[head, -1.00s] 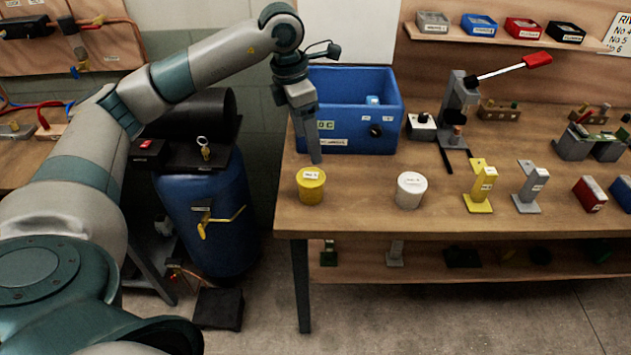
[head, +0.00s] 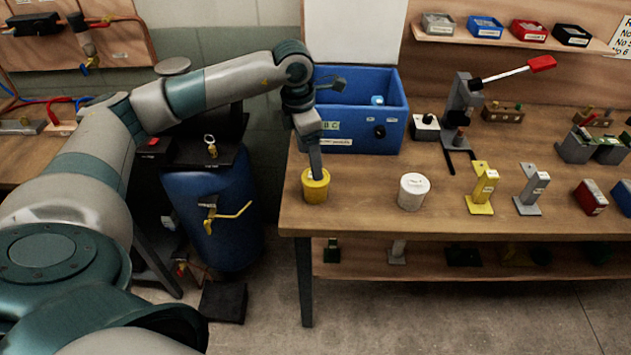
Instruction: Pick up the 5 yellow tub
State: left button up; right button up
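The yellow tub (head: 315,191) stands upright near the left front corner of the wooden workbench (head: 375,219). My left gripper (head: 317,176) points down from above, with its fingertips at the top of the tub, overlapping its lid and label. The fingers show edge-on as one dark strip, so I cannot tell whether they are open or shut, or whether they touch the tub. My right gripper is not in view.
A white tub (head: 412,192) stands to the right of the yellow one. A blue bin (head: 361,139) is close behind my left gripper. A yellow stand (head: 481,190) and a grey stand (head: 532,189) are farther right. A blue drum (head: 209,228) stands left of the bench.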

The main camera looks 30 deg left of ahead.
aim_at(316, 184)
pick_arm(q)
jog(key=f, duration=0.2)
jog(key=f+p, duration=0.1)
jog(key=f, duration=0.1)
jog(key=shift+w+d+f+p, duration=0.1)
jog(key=shift+w+d+p, duration=0.1)
jog(key=shift+p, duration=0.1)
jog(key=shift+f, duration=0.7)
jog(key=shift+w+d+f+p, duration=0.1)
jog(key=shift+f+p, duration=0.05)
jog(key=shift+p, duration=0.25)
jog(key=shift+w+d+f+p, duration=0.1)
jog(key=shift+f+p, duration=0.5)
jog(key=shift+p, duration=0.1)
notch_tip(316, 184, down, 3)
jog(key=shift+w+d+r+p, duration=0.1)
jog(key=shift+w+d+p, duration=0.05)
jog(key=shift+p, duration=0.6)
jog(key=shift+f, duration=0.4)
